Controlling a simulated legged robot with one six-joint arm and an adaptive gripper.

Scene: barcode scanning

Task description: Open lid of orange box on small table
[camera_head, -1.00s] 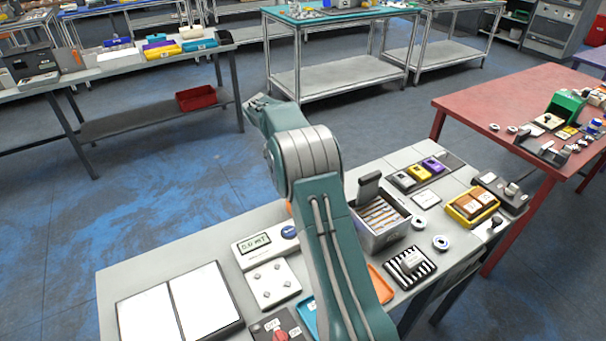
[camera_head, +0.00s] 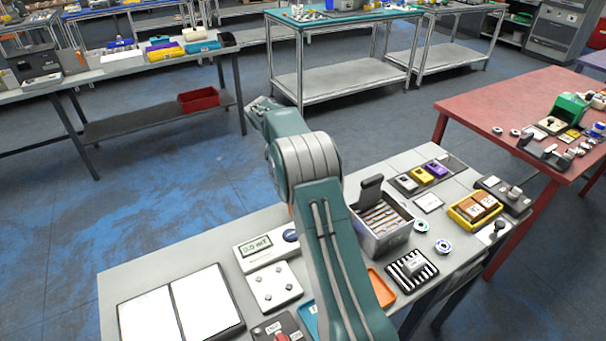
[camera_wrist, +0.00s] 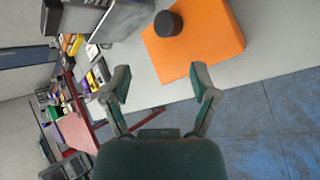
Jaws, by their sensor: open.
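In the wrist view the orange box (camera_wrist: 205,45) lies on the light grey small table (camera_wrist: 140,70), seen tilted. A dark round knob (camera_wrist: 168,23) stands on its flat orange top, and the lid looks closed. My gripper (camera_wrist: 161,85) is open and empty, its two fingers spread below the box in the picture. The fingers appear apart from the knob and the box. In the head view my arm hides most of the box and the gripper. The small table (camera_head: 205,258) shows there around my arm.
A grey bin (camera_head: 380,232) with upright contents, a display device (camera_head: 262,247), a white panel (camera_head: 180,308), and an orange tray (camera_head: 381,287) crowd the table near my arm. A red table (camera_head: 500,105) stands to the right. Blue-grey floor is open at left.

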